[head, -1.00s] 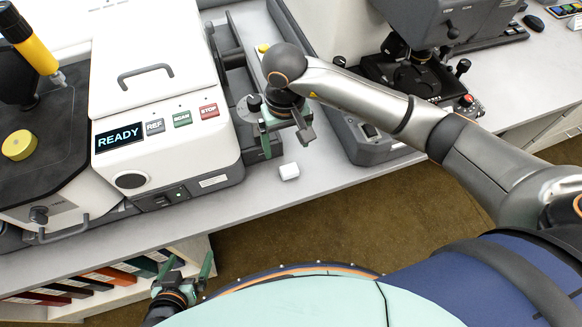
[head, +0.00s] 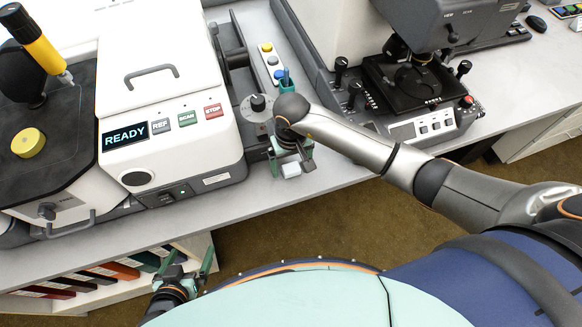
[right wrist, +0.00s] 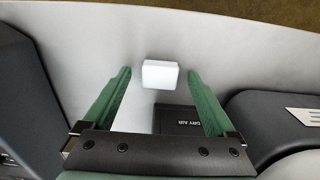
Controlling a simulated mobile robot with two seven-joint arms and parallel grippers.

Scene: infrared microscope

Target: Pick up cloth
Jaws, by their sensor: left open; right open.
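The cloth (head: 291,170) is a small white folded block on the light grey bench near its front edge. In the right wrist view the cloth (right wrist: 160,74) lies ahead of and between the two green fingers, with a gap on each side. My right gripper (head: 291,162) is open just above and beside the cloth; in the right wrist view its fingertips (right wrist: 160,74) do not touch it. My left gripper (head: 186,262) is open and empty, low in front of the bench, by the shelf of binders.
The white instrument (head: 168,120) with a READY display stands left of the cloth. A dark microscope (head: 425,85) stands to the right. A tray with coloured caps (head: 270,60) lies behind my right gripper. A flat dark DRY AIR plate (right wrist: 178,121) shows near the fingers. The bench front edge is close.

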